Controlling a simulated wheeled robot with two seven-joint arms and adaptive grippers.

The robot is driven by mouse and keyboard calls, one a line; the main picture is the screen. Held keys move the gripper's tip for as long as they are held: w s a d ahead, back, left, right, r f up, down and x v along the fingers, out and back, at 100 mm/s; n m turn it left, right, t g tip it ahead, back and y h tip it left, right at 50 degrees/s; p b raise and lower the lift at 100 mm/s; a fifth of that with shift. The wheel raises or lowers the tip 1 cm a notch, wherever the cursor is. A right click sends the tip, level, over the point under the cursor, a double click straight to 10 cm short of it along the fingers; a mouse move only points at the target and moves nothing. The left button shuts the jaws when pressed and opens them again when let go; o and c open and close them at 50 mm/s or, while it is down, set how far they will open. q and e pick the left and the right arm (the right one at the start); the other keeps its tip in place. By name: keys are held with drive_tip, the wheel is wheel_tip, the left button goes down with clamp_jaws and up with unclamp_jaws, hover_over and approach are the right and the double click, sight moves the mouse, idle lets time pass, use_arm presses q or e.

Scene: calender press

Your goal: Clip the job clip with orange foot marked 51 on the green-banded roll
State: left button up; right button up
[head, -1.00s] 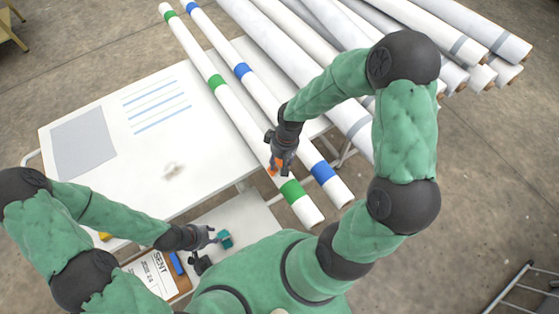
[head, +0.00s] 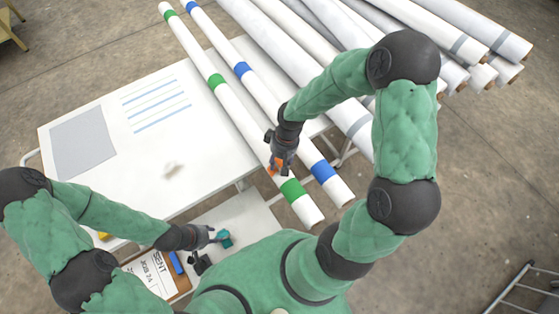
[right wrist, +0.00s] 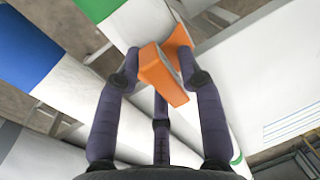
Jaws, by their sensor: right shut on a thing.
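My right gripper (head: 276,168) is shut on an orange job clip (head: 272,171), right over the green-banded roll (head: 240,115), just up-left of its near green band (head: 291,190). In the right wrist view the orange clip (right wrist: 163,72) sits between the fingers against the white roll, with the green band (right wrist: 98,8) beyond it. I cannot tell whether the clip grips the roll, and no number is readable. My left gripper (head: 212,247) is open at the lower table, beside a small teal block (head: 225,239).
A blue-banded roll (head: 268,100) lies parallel, close on the right. Several larger white rolls (head: 330,70) are stacked at the back right. A clipboard (head: 158,273) with a blue piece (head: 177,263) lies below my left arm. The white table (head: 205,150) is mostly clear.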

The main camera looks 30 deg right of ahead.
use_arm(q)
drive_tip(key=shift+s+f+b, duration=0.15)
drive_tip(key=shift+f+b, duration=0.15)
drive_tip(key=shift+b, duration=0.05)
use_arm(e)
drive_tip(key=shift+s+a+f, duration=0.15)
drive_tip(key=shift+s+f, duration=0.3)
drive_tip(key=shift+f, duration=0.15)
idle(0.5)
drive_tip(key=o, duration=1.3)
drive_tip(key=shift+w, duration=0.1)
use_arm(q)
drive_tip(key=shift+w+f, duration=0.1)
drive_tip(key=shift+w, duration=0.2)
use_arm(e)
drive_tip(key=shift+w+f, duration=0.1)
drive_tip(key=shift+w, duration=0.15)
use_arm(q)
drive_tip(key=shift+s, duration=0.1)
use_arm(e)
drive_tip(key=shift+o, duration=0.4)
drive_tip(key=o, duration=0.5)
drive_tip(key=shift+r, duration=0.2)
use_arm(q)
drive_tip(key=shift+r, duration=0.2)
use_arm(e)
drive_tip(key=shift+w+r, duration=0.1)
drive_tip(key=shift+r, duration=0.1)
